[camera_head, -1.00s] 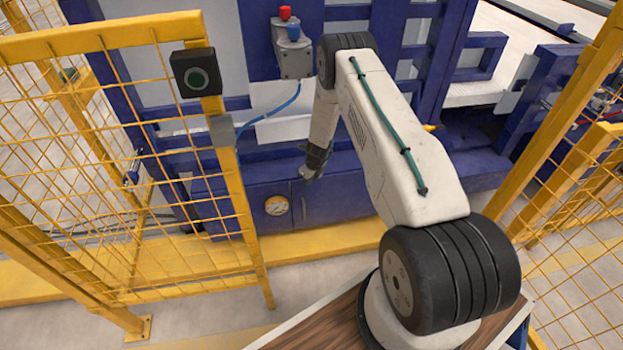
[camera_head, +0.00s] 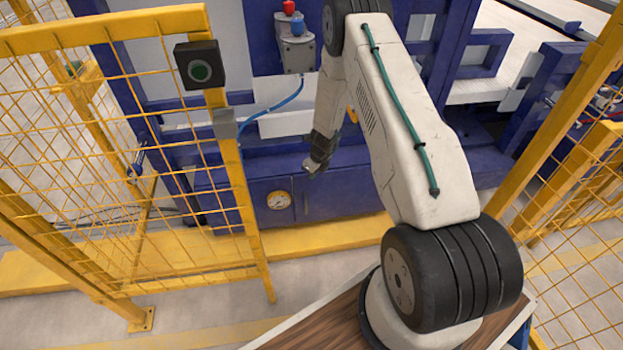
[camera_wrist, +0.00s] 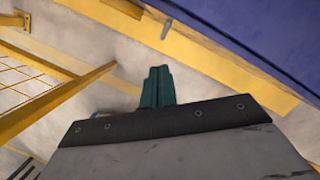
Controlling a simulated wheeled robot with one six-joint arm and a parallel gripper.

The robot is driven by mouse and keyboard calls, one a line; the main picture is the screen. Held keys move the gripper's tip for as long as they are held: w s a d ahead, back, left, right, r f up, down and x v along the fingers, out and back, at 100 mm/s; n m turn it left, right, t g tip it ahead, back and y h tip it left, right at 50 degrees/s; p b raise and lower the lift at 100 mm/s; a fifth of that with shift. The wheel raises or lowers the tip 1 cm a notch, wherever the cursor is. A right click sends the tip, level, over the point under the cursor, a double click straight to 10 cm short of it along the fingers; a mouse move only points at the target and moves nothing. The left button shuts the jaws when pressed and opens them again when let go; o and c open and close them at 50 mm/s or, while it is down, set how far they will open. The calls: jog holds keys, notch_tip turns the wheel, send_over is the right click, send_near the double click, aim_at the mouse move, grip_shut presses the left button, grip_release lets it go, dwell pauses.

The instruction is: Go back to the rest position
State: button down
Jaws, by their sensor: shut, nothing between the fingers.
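My gripper (camera_head: 313,167) hangs at the end of my white arm in the head view, in front of the blue machine (camera_head: 345,190). Its fingers are small and partly dark there. In the wrist view my gripper's green fingers (camera_wrist: 158,86) are together, with nothing between them. They point over bare floor beside the yellow base rail.
Another yellow fence (camera_head: 590,240) is at the right. A grey box with red and blue buttons (camera_head: 295,48) is on the machine.

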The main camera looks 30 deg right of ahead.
jog(key=s+a+r+n+g+y, duration=0.15)
jog(key=s+a+r+n, duration=0.25)
jog(key=s+r+n, duration=0.45)
jog(key=s+a+r+n+g, duration=0.25)
jog(key=a+r+n, duration=0.3)
jog(key=r, duration=0.65)
jog(key=s+a+r+n+g+y, duration=0.1)
jog(key=s+a+r+n, duration=0.4)
jog(key=r+n, duration=0.4)
jog(key=s+a+r+n+t+h, duration=0.1)
jog(key=s+r+n, duration=0.4)
jog(key=s+r, duration=0.6)
jog(key=s+a+r+n+t+h, duration=0.2)
jog(key=s+r+n, duration=0.2)
jog(key=s+r, duration=0.7)
jog(key=shift+s+a+r+n+t, duration=0.2)
jog(key=shift+s+r+n+t, duration=0.2)
jog(key=shift+s, duration=0.55)
